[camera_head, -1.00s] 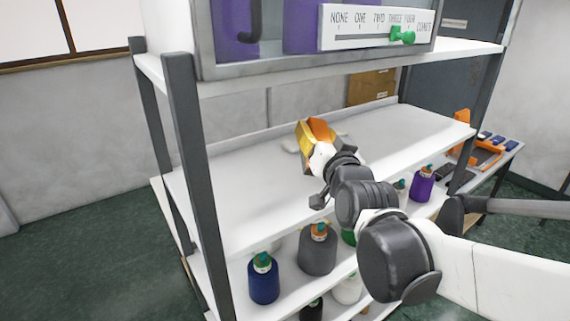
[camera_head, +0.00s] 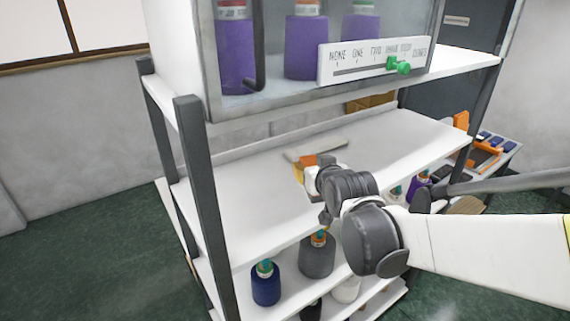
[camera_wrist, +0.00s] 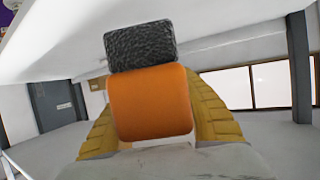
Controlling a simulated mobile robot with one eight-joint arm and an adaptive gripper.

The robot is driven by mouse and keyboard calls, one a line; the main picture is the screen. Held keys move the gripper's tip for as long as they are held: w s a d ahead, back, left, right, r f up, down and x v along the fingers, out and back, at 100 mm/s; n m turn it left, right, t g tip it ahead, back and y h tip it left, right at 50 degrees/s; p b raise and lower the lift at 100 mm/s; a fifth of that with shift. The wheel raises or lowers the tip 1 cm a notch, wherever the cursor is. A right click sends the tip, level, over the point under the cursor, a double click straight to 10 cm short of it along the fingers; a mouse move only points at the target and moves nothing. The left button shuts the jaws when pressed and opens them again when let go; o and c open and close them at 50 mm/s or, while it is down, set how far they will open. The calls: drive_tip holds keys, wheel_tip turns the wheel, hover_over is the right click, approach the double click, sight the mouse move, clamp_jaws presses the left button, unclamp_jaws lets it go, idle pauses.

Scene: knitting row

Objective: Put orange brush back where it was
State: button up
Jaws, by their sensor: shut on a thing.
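The orange brush (camera_wrist: 150,103) fills the middle of the wrist view, with a dark, rough bristle part (camera_wrist: 141,46) above its smooth orange body. My gripper (camera_wrist: 152,118) is shut on it, with a yellow finger pad on each side. In the head view my gripper (camera_head: 304,173) is over the middle white shelf (camera_head: 395,143). Only a small part of the orange brush (camera_head: 309,160) shows there, with the rest hidden by my wrist. I cannot tell whether the brush touches the shelf.
A pale bar (camera_head: 328,149) lies on the shelf just behind my gripper. Cones of yarn (camera_head: 317,254) stand on the shelf below. A glass-fronted cabinet (camera_head: 280,105) with purple cones is above. A dark post (camera_head: 200,190) stands at left. The shelf is bare on both sides.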

drive_tip(key=w+a+f, duration=0.1)
drive_tip(key=a, duration=0.1)
drive_tip(key=a+f, duration=0.2)
drive_tip(key=w+a+f, duration=0.1)
drive_tip(key=a, duration=0.1)
drive_tip(key=shift+w+a+f, duration=0.15)
drive_tip(key=shift+w+a, duration=0.05)
drive_tip(key=shift+w, duration=0.1)
wheel_tip(320, 180, down, 4)
drive_tip(key=shift+r+b, duration=0.1)
drive_tip(key=shift+b, duration=0.3)
drive_tip(key=shift+f, duration=0.2)
drive_tip(key=o, duration=1.1)
drive_tip(key=shift+o, duration=0.2)
drive_tip(key=shift+r, duration=0.1)
